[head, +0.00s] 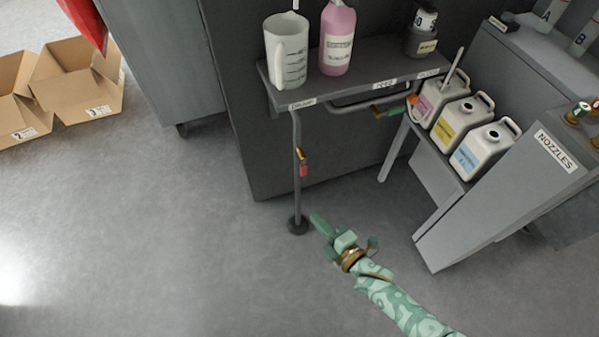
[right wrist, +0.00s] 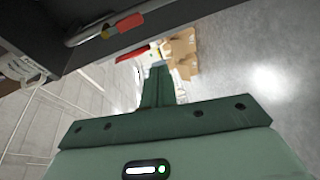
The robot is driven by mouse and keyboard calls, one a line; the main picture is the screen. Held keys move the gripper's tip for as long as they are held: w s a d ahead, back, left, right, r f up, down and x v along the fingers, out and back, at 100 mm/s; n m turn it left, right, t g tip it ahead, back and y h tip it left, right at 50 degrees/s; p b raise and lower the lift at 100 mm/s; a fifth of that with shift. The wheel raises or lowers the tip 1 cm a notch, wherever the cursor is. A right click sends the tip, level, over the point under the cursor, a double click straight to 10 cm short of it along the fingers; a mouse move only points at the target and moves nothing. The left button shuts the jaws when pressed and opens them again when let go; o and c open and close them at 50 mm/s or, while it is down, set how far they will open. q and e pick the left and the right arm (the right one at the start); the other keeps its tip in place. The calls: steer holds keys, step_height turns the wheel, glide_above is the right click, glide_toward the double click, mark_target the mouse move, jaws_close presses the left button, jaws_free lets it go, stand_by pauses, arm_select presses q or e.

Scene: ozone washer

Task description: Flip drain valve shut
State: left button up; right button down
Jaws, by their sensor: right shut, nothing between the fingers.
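The drain valve (head: 303,168) has a red handle and a yellow-brass part, on a grey vertical pipe under the left end of the shelf. Its red handle points down, roughly along the pipe. In the right wrist view the red handle (right wrist: 131,23) shows at the top, beside the grey pipe. My right gripper (head: 317,221), green, is shut and empty. It is lower than the valve in the picture, just right of the pipe's foot, and apart from the handle. In the wrist view its closed fingers (right wrist: 158,70) point away from the camera. My left gripper is not in view.
The shelf (head: 350,86) above holds a white jug (head: 287,50) and a pink bottle (head: 337,38). A second valve (head: 388,111) with a green handle sits below it. Several jugs stand on the rack at right. Cardboard boxes (head: 75,75) lie far left. Open floor surrounds my arm.

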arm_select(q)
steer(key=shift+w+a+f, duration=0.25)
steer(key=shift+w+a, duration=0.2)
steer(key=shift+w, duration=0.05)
arm_select(e)
steer(key=w+a+r+n, duration=0.1)
steer(key=w+a+r+n+y, duration=0.1)
steer(key=shift+w+r+t, duration=0.1)
steer(key=shift+w+t, duration=0.2)
steer(key=shift+t, duration=0.1)
